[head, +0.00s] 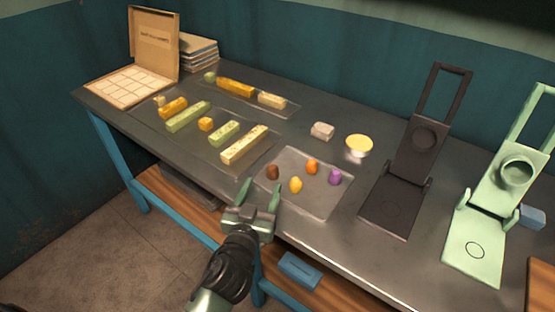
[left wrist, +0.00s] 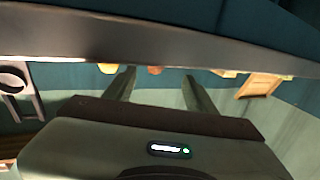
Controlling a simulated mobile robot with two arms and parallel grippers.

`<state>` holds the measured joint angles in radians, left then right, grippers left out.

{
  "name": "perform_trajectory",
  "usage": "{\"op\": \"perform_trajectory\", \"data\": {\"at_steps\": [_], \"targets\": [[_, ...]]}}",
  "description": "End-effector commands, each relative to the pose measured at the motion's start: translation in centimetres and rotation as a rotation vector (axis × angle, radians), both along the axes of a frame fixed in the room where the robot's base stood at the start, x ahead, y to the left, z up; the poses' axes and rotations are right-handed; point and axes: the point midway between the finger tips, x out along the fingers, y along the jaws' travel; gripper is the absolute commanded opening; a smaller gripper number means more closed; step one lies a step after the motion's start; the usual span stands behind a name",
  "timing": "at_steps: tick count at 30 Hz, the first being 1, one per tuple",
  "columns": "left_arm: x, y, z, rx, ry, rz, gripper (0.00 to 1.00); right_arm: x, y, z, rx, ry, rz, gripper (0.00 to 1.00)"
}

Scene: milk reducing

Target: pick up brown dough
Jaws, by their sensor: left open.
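The brown dough (head: 272,172) is a small dark lump at the left side of a grey tray (head: 318,205) on the metal table in the head view. My left gripper (head: 259,190) is open and empty at the table's front edge, just in front of the brown dough and apart from it. Its two fingers point toward the table. In the left wrist view the open left gripper (left wrist: 161,82) has small coloured lumps beyond its fingers; I cannot tell which is the brown dough. My right gripper is not in view.
The tray also holds yellow (head: 296,185), orange (head: 312,167) and purple (head: 335,177) dough. A black press (head: 392,208) and a green press (head: 474,247) stand at the right. Several coloured bars lie on trays at the left, near an open box (head: 155,45).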

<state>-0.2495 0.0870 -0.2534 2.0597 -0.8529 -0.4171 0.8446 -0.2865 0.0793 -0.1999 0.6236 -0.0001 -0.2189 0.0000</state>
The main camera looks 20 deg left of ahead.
Motion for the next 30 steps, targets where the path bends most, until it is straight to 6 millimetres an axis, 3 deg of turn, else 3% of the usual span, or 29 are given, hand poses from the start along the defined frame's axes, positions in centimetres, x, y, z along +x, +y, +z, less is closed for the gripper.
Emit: {"op": "perform_trajectory", "data": {"at_steps": [5, 12, 19, 28, 30], "targets": [[1.4, 0.0, 0.0, 0.001, -0.001, -0.001, 0.56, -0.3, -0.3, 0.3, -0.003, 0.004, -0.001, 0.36], [4.3, -0.3, 0.1, 0.003, -0.001, -0.001, 0.56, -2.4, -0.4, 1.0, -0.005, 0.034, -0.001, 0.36], [7.4, -0.6, -0.2, 0.001, 0.0, -0.001, 0.56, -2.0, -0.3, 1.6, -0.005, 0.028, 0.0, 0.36], [7.8, -0.5, -0.4, 0.0, 0.001, -0.001, 0.56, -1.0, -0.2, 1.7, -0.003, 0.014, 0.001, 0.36], [7.8, -0.5, -0.4, 0.0, 0.001, -0.001, 0.36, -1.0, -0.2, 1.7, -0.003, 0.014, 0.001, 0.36]]}}
